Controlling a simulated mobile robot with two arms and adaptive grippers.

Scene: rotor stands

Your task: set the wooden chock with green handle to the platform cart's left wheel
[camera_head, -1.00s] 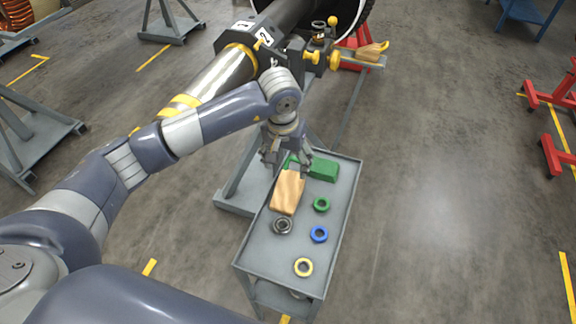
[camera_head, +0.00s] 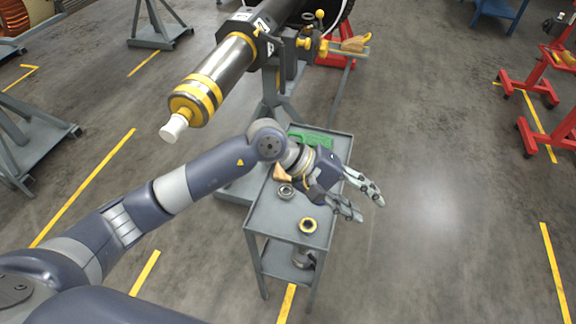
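A wooden block (camera_head: 281,173), which looks like the chock, lies on the grey trolley (camera_head: 262,221). My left arm's wrist covers most of it, and I cannot make out its handle. A green piece (camera_head: 312,138) lies at the trolley's far end; I cannot tell whether any of it belongs to the chock. My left gripper (camera_head: 369,210) is open and empty, fingers spread, over the trolley's right edge and the floor beside it. My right gripper is not in view. I cannot identify the platform cart or its left wheel here.
A large shaft (camera_head: 222,72) on a grey stand reaches over the far left. Another wooden piece (camera_head: 355,43) sits on a ledge behind. Red stands (camera_head: 530,88) are at right. The floor right of the trolley is clear.

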